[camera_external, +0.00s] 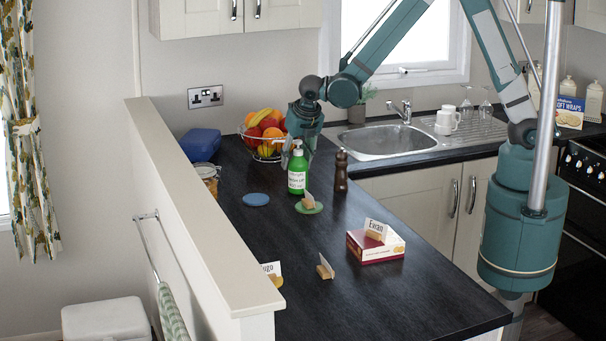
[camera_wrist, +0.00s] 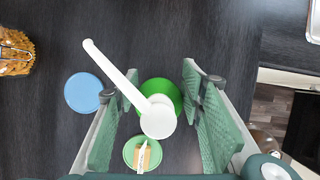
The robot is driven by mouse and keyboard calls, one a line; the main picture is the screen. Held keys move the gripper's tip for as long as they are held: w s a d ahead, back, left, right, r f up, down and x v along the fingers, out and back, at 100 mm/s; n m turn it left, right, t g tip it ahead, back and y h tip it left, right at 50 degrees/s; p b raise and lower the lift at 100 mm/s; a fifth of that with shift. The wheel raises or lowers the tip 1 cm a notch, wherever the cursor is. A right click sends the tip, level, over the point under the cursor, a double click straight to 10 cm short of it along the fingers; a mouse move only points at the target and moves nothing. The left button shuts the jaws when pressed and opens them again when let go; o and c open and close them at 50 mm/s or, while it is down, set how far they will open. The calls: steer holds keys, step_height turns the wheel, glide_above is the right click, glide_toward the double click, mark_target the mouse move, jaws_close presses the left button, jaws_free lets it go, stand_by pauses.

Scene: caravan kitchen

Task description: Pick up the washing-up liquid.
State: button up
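The washing-up liquid (camera_external: 297,170) is a green bottle with a white label, upright on the dark worktop. In the wrist view I look down on its white pump head (camera_wrist: 158,118) and green shoulder (camera_wrist: 162,92). My gripper (camera_external: 305,118) is above the bottle in the external view, pointing down. In the wrist view my gripper (camera_wrist: 164,95) is open, with one green-padded finger on each side of the bottle. I see dark worktop between the bottle and the fingers. Whether the fingertips are level with the bottle's body is hard to tell.
A green coaster (camera_external: 309,207) with a card holder is just in front of the bottle. A blue coaster (camera_external: 256,199) lies left, a pepper mill (camera_external: 341,171) stands right, and a fruit bowl (camera_external: 264,146) is behind. A box (camera_external: 375,246) sits nearer the front. The front worktop has free room.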

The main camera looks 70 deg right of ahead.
steer(key=c, duration=0.3)
steer(key=shift+r, duration=5)
steer(key=shift+c, duration=0.2)
steer(key=shift+a, duration=0.1)
